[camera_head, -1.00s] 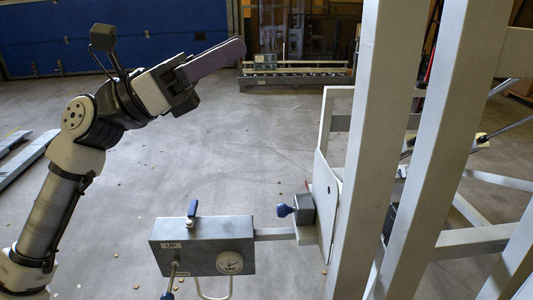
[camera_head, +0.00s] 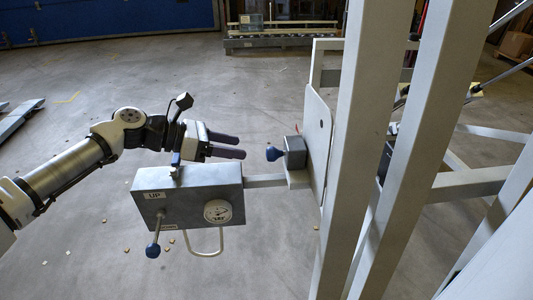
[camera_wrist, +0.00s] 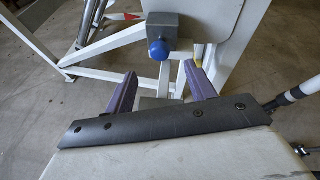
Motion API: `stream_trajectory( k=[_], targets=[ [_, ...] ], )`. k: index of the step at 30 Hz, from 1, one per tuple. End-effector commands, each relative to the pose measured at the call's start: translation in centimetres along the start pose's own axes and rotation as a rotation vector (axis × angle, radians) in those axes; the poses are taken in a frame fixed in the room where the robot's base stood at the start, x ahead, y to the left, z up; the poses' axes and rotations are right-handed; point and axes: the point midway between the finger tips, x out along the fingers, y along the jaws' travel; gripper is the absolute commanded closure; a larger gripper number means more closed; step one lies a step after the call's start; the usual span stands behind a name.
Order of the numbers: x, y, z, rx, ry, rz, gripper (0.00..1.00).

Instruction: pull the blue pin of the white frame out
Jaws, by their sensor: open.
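The blue pin (camera_head: 274,153) has a rounded knob and sticks out to the left from a small grey block (camera_head: 295,152) on the white frame (camera_head: 318,135). In the wrist view the pin (camera_wrist: 159,50) faces the camera, just beyond and between the fingertips. My gripper (camera_head: 242,146) is open and empty, its two purple fingers pointing right at the pin with a short gap between. In the wrist view my gripper (camera_wrist: 164,84) shows both fingers spread apart.
Tall white posts (camera_head: 365,150) stand to the right.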

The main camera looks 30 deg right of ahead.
Motion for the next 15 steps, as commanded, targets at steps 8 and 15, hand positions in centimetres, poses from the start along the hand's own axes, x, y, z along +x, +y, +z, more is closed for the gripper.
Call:
stream_trajectory(
  k=[8,15],
  targets=[
    [6.0,-0.1,-0.1,0.001,0.002,-0.003,0.45],
    [8.6,0.0,0.0,0.000,0.000,-0.001,0.45]
  ],
)
